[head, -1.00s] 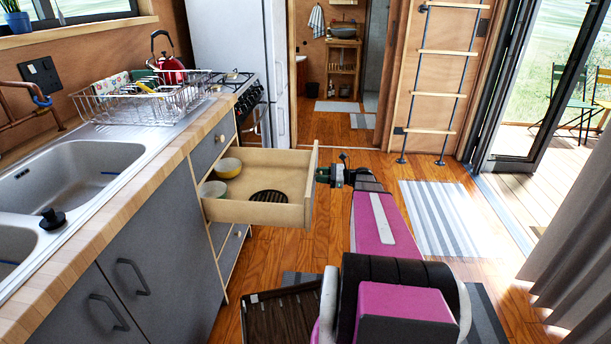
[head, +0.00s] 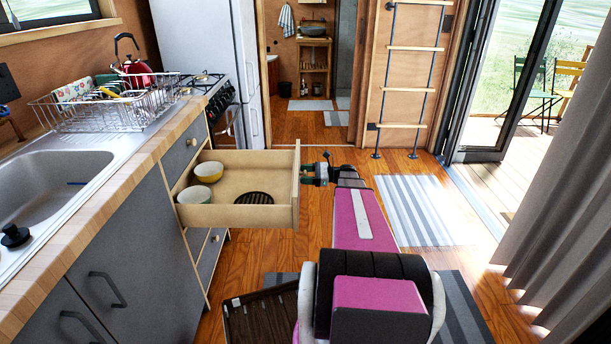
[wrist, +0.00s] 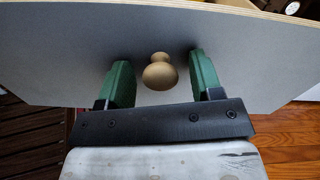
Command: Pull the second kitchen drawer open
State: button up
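The second kitchen drawer (head: 235,216), just below the top one, stands well out from the counter cabinet. It is pale wood inside and holds two small bowls (head: 208,171) and a dark round slotted item (head: 254,198). Its grey front with a round wooden knob (wrist: 160,72) fills much of the wrist view. My gripper (head: 308,173) is at the outer side of the drawer front. In the wrist view its two green fingers (wrist: 162,82) stand on either side of the knob, with a visible gap on both sides. The fingertips' depth against the front is hard to tell.
A closed top drawer (head: 184,147) is above, and another closed drawer (head: 208,250) is below. A dark slatted tray-like object (head: 262,312) is on the floor near my base. A striped rug (head: 425,210) and clear wood floor lie to the right.

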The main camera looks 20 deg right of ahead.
jog(key=shift+d, duration=0.1)
jog(key=v, duration=1)
jog(key=shift+d, duration=0.3)
jog(key=shift+s+d, duration=0.1)
jog(key=shift+s, duration=0.1)
